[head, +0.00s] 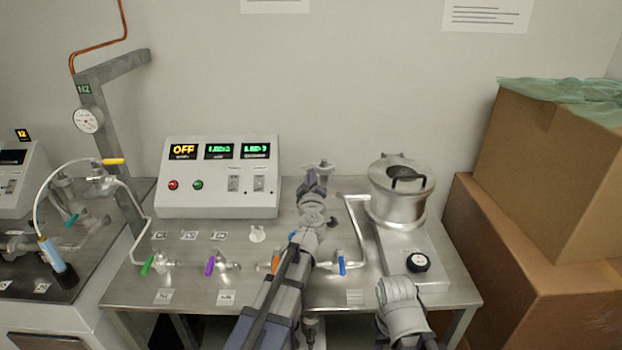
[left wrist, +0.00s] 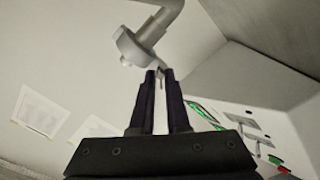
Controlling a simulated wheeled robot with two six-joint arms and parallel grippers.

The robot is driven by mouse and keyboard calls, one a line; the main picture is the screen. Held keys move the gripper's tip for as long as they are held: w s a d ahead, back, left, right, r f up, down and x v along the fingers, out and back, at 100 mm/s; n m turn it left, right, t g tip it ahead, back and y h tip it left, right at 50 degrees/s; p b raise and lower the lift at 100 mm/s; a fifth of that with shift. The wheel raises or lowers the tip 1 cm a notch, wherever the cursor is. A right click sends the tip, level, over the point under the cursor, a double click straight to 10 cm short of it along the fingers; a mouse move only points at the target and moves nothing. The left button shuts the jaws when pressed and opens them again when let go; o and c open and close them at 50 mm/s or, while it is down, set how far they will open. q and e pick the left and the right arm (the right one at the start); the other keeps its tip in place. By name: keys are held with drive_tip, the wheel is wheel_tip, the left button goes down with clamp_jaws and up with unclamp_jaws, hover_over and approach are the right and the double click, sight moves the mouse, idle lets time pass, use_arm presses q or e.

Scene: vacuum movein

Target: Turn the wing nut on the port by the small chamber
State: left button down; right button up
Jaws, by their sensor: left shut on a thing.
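The small chamber (head: 400,208) is a shiny metal cylinder with a lid and black handle at the right of the steel bench. Left of it, the pale grey port fitting (head: 322,167) stands at the back of the bench. My left gripper (head: 313,178) reaches up to this fitting, partly covering it. In the left wrist view, the fitting shows as a round flange (left wrist: 134,47) on a bent pipe. The dark fingers (left wrist: 160,76) are shut on the thin wing nut (left wrist: 160,68) at the flange's edge. The nut is mostly hidden between the fingertips. My right gripper is out of view.
A control box (head: 220,178) with an OFF display stands at the back left. Several coloured valve handles, including a blue one (head: 342,266), line the front pipe. Cardboard boxes (head: 545,180) stack at the right. My right arm rests at the bottom, near the black knob (head: 418,262).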

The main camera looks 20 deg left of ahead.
use_arm(q)
drive_tip(key=shift+m, duration=4.4)
drive_tip(key=shift+a, duration=0.1)
drive_tip(key=c, duration=1.2)
unclamp_jaws()
drive_tip(key=shift+f, duration=0.1)
drive_tip(key=shift+s, duration=0.15)
drive_tip(key=v, duration=0.7)
drive_tip(key=shift+s, duration=0.3)
